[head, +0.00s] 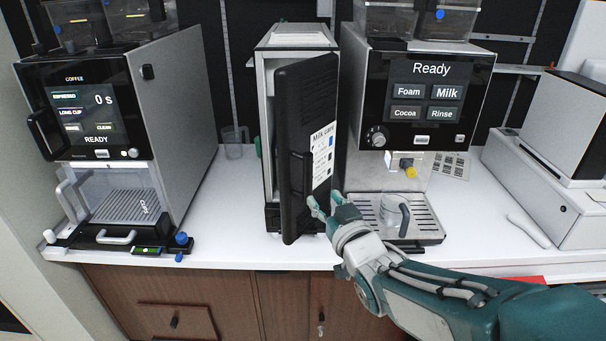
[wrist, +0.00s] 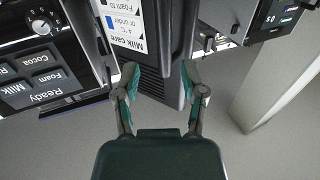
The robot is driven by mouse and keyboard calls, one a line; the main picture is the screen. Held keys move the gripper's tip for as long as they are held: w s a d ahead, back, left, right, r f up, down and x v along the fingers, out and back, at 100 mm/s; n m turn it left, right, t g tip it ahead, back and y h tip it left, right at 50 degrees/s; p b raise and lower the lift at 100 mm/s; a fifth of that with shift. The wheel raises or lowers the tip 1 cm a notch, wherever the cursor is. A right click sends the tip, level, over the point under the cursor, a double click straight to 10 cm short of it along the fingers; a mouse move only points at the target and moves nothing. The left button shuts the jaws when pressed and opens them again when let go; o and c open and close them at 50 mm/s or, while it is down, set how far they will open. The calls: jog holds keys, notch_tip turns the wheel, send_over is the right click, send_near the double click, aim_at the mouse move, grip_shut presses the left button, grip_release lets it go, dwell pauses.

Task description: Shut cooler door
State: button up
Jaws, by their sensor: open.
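The cooler (head: 297,37) is a narrow grey-white unit between the two coffee machines. Its black door (head: 305,110) stands ajar, swung out toward me, with a gap and the pale inside showing along its left side. The door has a dark bar handle (head: 301,176) and a white "Milk care" label (head: 322,152). My gripper (head: 331,205) is open and empty at the lower right of the door. In the wrist view, which is upside down, the door (wrist: 160,50) lies ahead between the fingertips (wrist: 160,78). I cannot tell whether they touch it.
A coffee machine (head: 165,95) stands to the left. A clear jug (head: 233,141) stands behind left. The white counter (head: 222,215) is bare left of the cooler.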

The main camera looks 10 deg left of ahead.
aim_at(290, 177)
jog(key=x, duration=0.7)
jog(key=shift+s+a+f, duration=0.15)
jog(key=shift+a+f, duration=0.05)
jog(key=shift+a, duration=0.15)
jog(key=shift+w+a, duration=0.1)
jog(key=shift+w, duration=0.15)
jog(key=shift+c, duration=0.6)
jog(key=shift+d+r, duration=0.1)
jog(key=shift+d, duration=0.1)
grip_shut()
jog(key=shift+w+a, duration=0.2)
jog(key=shift+a, duration=0.55)
jog(key=shift+w+a, duration=0.2)
jog(key=shift+a, duration=0.5)
jog(key=shift+w+a, duration=0.2)
jog(key=shift+a, duration=0.55)
jog(key=shift+w+a, duration=0.55)
jog(key=shift+a, duration=0.4)
jog(key=shift+w+a, duration=0.6)
jog(key=shift+a, duration=0.35)
